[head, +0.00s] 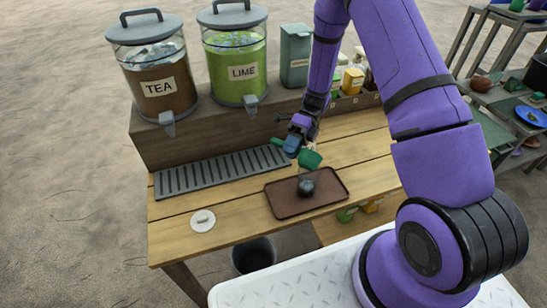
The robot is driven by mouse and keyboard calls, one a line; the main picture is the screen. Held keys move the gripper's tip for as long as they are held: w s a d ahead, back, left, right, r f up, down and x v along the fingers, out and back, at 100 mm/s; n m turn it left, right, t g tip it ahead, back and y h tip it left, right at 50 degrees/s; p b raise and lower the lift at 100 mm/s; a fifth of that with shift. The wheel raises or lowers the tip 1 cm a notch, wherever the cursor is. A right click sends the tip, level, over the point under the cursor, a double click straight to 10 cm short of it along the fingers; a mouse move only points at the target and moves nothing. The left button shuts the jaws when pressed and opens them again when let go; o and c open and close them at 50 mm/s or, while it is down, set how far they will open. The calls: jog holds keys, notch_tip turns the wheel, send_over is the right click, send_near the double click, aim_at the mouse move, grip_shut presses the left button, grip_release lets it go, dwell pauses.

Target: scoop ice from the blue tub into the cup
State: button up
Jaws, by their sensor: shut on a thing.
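My gripper (297,143) is shut on a green scoop (311,159) above the wooden table. The scoop's handle end shows left of the jaws and its bowl is on the right, low over a brown tray (281,205). A small dark grey rounded thing (306,188) stands on the tray just below the scoop's bowl; it may be the cup, but it is too small to be sure. Pale specks show between the scoop and this thing; I cannot tell whether they are ice. I cannot make out a blue tub in this view.
Drink dispensers marked TEA (160,88) and LIME (243,72) stand on a raised shelf behind a slatted grey drip tray (222,172). A grey-green canister (295,57) is beside them. A white disc (202,220) lies front left. A dark bin (254,254) is below the table.

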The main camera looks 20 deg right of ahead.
jog(key=shift+s+a+t+h, duration=0.1)
jog(key=shift+a+t+h, duration=0.25)
jog(key=shift+h, duration=0.25)
jog(key=shift+s+a+t+h, duration=0.15)
jog(key=shift+t+h, duration=0.6)
jog(key=shift+h, duration=0.05)
jog(key=shift+s+r+t+h, duration=0.1)
jog(key=shift+r+t+h, duration=0.15)
jog(key=shift+t+h, duration=0.85)
jog(key=shift+r+t+h, duration=0.3)
jog(key=shift+t+h, duration=0.65)
jog(key=shift+h, duration=0.3)
jog(key=shift+s+r+t+h, duration=0.1)
jog(key=shift+r+t+h, duration=0.15)
jog(key=shift+t+h, duration=0.85)
jog(key=shift+w, duration=0.1)
